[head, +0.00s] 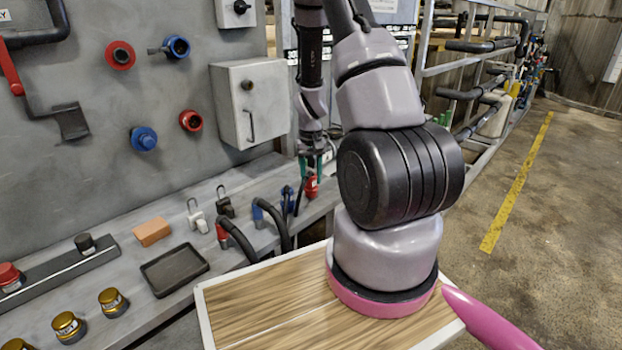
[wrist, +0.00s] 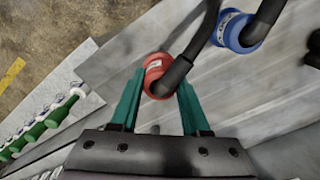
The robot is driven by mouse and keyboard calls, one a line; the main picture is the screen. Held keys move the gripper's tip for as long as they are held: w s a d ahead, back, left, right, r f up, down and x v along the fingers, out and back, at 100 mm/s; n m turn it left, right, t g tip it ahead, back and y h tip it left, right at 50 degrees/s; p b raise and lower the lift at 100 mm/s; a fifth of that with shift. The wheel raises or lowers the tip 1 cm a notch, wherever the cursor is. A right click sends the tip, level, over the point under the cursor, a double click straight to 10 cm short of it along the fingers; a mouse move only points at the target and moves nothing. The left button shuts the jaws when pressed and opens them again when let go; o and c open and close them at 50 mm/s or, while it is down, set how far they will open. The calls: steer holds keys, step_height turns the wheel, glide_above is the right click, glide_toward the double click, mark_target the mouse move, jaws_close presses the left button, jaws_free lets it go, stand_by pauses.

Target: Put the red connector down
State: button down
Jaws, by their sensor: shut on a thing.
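My gripper (wrist: 158,92) has two green fingers and is shut on the red connector (wrist: 155,66), which has a dark hose attached. In the head view my gripper (head: 316,168) points down near the right end of the grey bench, and the red connector (head: 311,187) shows at its fingertips. I cannot tell whether the connector touches the bench. A blue connector (wrist: 232,32) with its own dark hose lies beside it in the wrist view. My arm hides part of the bench's right end in the head view.
The grey bench (head: 150,262) holds a black tray (head: 174,269), an orange block (head: 152,231), padlocks (head: 225,203) and another hose with a red end (head: 222,236). The wall panel carries red and blue sockets (head: 144,139) and a grey box (head: 250,102). Green bottle-like items (wrist: 50,117) show left in the wrist view.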

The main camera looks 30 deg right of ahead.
steer(key=shift+f, duration=0.2)
steer(key=shift+f, duration=0.1)
steer(key=shift+c, duration=1.9)
jaws_free()
